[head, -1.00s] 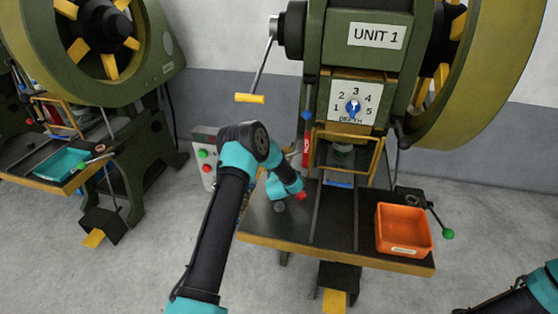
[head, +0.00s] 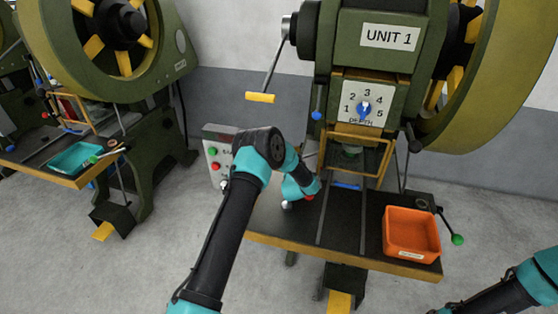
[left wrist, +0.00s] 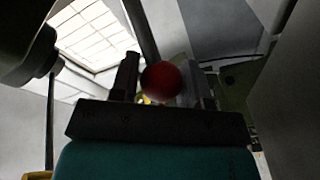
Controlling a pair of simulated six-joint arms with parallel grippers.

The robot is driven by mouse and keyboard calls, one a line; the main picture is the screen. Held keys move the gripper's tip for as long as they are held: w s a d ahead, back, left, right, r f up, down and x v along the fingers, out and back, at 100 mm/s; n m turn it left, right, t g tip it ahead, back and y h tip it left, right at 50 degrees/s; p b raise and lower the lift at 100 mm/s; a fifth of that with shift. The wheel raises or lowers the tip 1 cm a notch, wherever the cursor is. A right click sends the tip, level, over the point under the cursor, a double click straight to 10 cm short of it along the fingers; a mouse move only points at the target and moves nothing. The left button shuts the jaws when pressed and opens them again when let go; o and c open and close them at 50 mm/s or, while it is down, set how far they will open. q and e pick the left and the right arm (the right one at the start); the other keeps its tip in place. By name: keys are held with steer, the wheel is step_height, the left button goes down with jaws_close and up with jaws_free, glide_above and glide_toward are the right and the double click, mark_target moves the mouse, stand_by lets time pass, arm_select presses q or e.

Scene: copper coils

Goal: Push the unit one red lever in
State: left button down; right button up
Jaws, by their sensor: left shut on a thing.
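The red lever's round red knob (head: 309,197) shows at the left of the Unit 1 table, just beyond my left arm's teal wrist. In the left wrist view the red ball (left wrist: 161,85) sits between the two dark fingers of my left gripper (left wrist: 162,78), which is shut on it. In the head view my own wrist hides most of the gripper and the lever's shaft. My right arm enters at the bottom right of the head view; its gripper is out of the picture.
The Unit 1 press (head: 350,70) stands behind the table (head: 338,256). An orange bin (head: 411,252) sits on the table's right, beside a green-knobbed lever (head: 457,239). A button box (head: 214,163) stands left of the table. A second press is at far left.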

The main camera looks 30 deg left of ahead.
arm_select(q)
steer(key=shift+w+d+f, duration=0.1)
steer(key=shift+w+d, duration=0.05)
steer(key=shift+d, duration=0.45)
steer(key=shift+w+d, duration=0.1)
steer(key=shift+d, duration=0.45)
steer(key=c, duration=0.6)
jaws_free()
steer(key=shift+d, duration=0.1)
steer(key=shift+c, duration=0.2)
steer(key=v, duration=1.7)
steer(key=shift+s, duration=0.2)
